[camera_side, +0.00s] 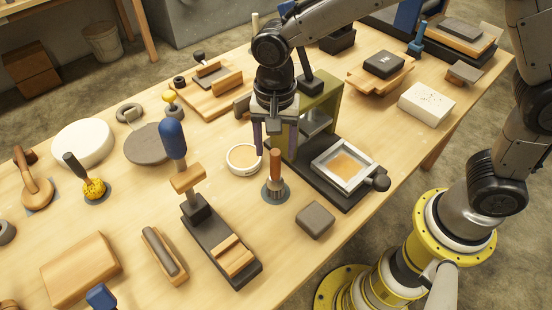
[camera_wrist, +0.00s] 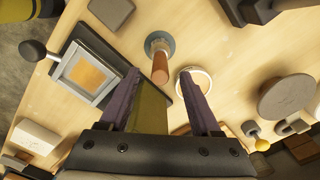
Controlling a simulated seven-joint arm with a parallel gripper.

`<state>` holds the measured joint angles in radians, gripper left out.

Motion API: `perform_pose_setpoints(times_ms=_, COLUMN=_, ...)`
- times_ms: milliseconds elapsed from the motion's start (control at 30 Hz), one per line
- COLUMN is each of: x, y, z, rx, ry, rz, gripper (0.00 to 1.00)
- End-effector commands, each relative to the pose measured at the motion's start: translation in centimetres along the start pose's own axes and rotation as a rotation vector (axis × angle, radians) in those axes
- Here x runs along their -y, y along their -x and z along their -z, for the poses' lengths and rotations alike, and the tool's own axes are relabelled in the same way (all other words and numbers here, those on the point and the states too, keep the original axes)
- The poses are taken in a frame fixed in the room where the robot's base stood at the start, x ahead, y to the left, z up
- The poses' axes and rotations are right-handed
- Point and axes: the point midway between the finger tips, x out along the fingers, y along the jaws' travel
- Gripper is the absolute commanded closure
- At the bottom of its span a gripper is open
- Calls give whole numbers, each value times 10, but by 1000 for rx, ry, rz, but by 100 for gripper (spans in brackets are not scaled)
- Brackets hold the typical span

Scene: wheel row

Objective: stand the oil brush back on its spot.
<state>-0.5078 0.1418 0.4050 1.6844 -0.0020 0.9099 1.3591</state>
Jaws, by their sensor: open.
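The oil brush, which I take to be the one with the reddish-brown wooden handle (camera_side: 275,165), stands upright on a round blue-grey spot (camera_side: 282,198). In the wrist view the handle (camera_wrist: 160,68) points up toward me from the blue-grey spot (camera_wrist: 152,36). My gripper (camera_side: 275,143) is open, with purple fingers pointing down just above and around the handle's top. In the wrist view the open fingertips (camera_wrist: 158,82) lie on either side below the handle, and nothing is held between them. The bristles are mostly hidden low down.
A green-framed press (camera_side: 318,100) with a framed tray (camera_side: 344,163) stands close behind and right. A round white dish (camera_side: 243,159) sits just left. A grey block (camera_side: 315,220) lies in front right. A blue-handled tool (camera_side: 173,140) rises at left.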

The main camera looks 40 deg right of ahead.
Motion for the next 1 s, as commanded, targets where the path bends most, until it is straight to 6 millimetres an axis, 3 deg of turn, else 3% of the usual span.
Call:
perform_pose_setpoints(times_ms=767, x=0, y=0, z=0, rx=0, ry=0, rz=0, gripper=36)
perform_pose_setpoints(times_ms=1000, x=1, y=16, z=0, rx=-1, ry=0, rz=3, gripper=36)
